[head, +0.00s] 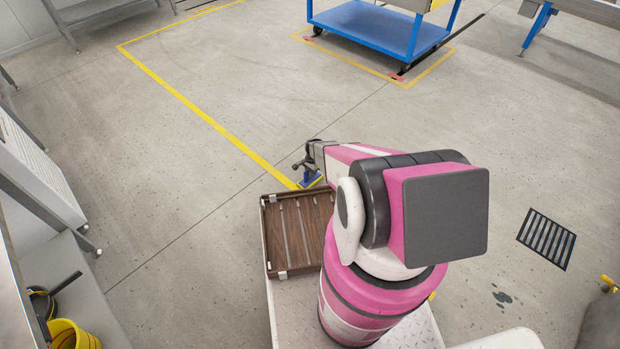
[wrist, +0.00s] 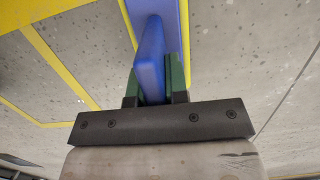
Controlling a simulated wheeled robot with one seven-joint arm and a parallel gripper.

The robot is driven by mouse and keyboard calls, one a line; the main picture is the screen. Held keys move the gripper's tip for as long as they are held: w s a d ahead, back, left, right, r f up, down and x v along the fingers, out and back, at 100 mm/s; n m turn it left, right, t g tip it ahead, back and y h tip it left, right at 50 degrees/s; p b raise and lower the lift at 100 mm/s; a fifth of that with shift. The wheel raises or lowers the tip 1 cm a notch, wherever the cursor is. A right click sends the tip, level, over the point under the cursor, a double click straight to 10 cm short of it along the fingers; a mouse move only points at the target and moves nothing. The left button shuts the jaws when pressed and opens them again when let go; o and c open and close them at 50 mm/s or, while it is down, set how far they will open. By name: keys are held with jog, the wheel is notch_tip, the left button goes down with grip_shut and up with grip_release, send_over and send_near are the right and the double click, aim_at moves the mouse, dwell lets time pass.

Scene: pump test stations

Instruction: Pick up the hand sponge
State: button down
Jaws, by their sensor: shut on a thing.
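The hand sponge appears as a blue block (wrist: 150,72) in the wrist view, upright between the green fingers of my gripper (wrist: 157,80). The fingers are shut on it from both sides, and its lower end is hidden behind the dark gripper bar. In the head view my gripper (head: 308,168) is beyond the far edge of the wooden slatted tray, and the blue sponge (head: 308,180) shows small below it. A yellow strip lies along the blue in the wrist view; I cannot tell whether it belongs to the sponge or to the floor line.
The wooden slatted tray (head: 274,240) sits beside my arm and looks empty. A yellow floor line (head: 200,112) runs past it. A blue cart (head: 375,30) stands at the back. The floor between is mostly clear.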

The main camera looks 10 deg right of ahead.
jog(key=shift+r, duration=0.6)
jog(key=r, duration=0.2)
jog(key=s+r, duration=0.1)
jog(key=r, duration=0.1)
jog(key=shift+a, duration=0.4)
jog(key=s+a+r, duration=0.5)
jog(key=a+r, duration=0.1)
jog(key=a, duration=0.3)
jog(key=shift+s, duration=0.25)
